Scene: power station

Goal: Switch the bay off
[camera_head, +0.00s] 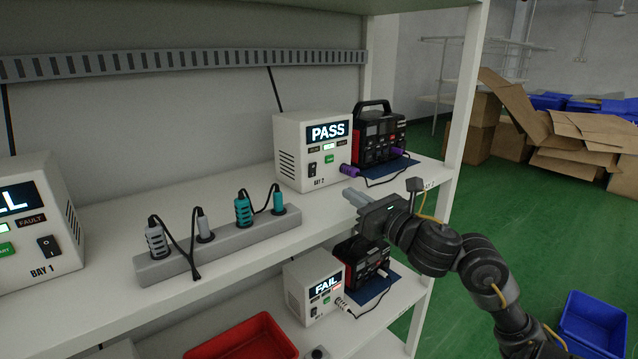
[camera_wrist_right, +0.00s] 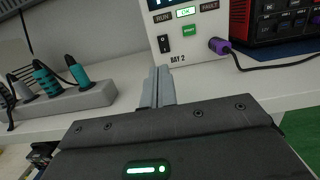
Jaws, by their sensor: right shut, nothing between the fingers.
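The white Bay 2 box (camera_head: 313,150) stands on the upper shelf with its display reading PASS. Its black rocker switch (camera_wrist_right: 164,43) is left of a green button (camera_wrist_right: 190,30), and its OK lamp (camera_wrist_right: 186,12) is lit. A purple plug (camera_wrist_right: 219,46) sits at its right side. The white Bay 1 box (camera_head: 30,225) is at the far left, its display partly cut off, with a black rocker switch (camera_head: 49,246). My right gripper (camera_head: 350,195) is shut and empty, in front of Bay 2 and below its switch, apparently not touching it. My left gripper is not in view.
A grey power strip (camera_head: 220,249) with several plugs lies left of Bay 2. A black-and-red device (camera_head: 381,140) stands right of it. Below are another white box reading FAIL (camera_head: 314,291) and a red bin (camera_head: 243,341). The shelf post (camera_head: 466,85) is at right.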

